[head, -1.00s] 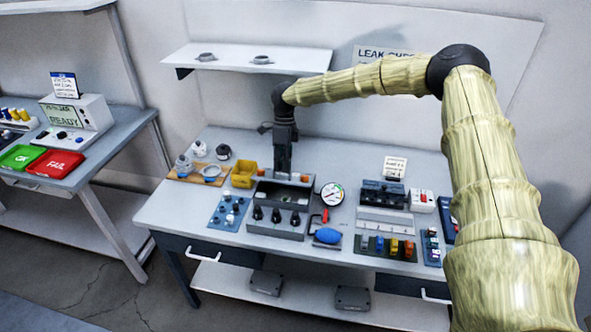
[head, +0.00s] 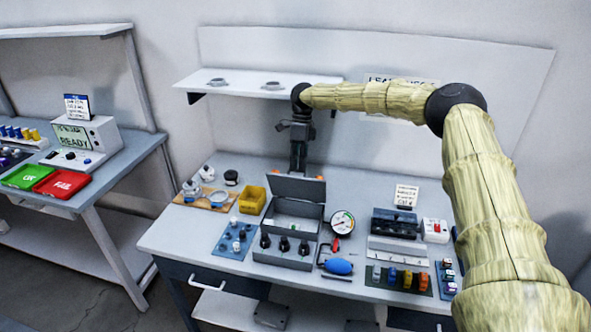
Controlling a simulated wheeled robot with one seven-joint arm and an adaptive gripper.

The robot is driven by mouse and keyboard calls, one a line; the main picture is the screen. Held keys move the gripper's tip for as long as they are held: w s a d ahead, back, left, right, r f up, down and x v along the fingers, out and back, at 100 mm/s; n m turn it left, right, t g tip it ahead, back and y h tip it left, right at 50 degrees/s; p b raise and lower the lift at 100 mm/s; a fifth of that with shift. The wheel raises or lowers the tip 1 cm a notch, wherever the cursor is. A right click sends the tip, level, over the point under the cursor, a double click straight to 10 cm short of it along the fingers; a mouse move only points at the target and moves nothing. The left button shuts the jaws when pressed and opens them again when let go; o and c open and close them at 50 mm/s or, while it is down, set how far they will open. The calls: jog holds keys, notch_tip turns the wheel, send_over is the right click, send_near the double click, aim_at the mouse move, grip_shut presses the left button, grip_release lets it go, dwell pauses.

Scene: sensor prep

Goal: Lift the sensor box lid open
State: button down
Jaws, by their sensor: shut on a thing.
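The grey sensor box (head: 284,252) stands at the middle of the bench, with several black knobs along its front. Its dark lid (head: 298,189) is raised steeply at the back, and the pale interior (head: 297,224) shows below it. My gripper (head: 299,172) points down at the lid's top edge and is shut on the lid. The fingertips are small and partly hidden behind the lid. Small orange parts (head: 320,178) show by the lid's upper corners.
A yellow bin (head: 252,200) and a blue board (head: 235,238) are left of the box. A pressure gauge (head: 342,223) and a blue bulb (head: 338,267) are close on its right. A wall shelf (head: 310,86) is behind my gripper.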

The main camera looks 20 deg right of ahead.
jog(key=shift+w+d+f, duration=0.15)
jog(key=shift+d+f, duration=0.25)
jog(key=shift+f, duration=0.4)
jog(key=shift+a, duration=0.1)
jog(key=c, duration=1.7)
grip_release()
jog(key=shift+o, duration=0.7)
jog(key=shift+w+f, duration=0.15)
jog(key=shift+r, duration=0.2)
jog(key=v, duration=1.2)
jog(key=shift+w+r, duration=0.2)
jog(key=shift+r, duration=0.1)
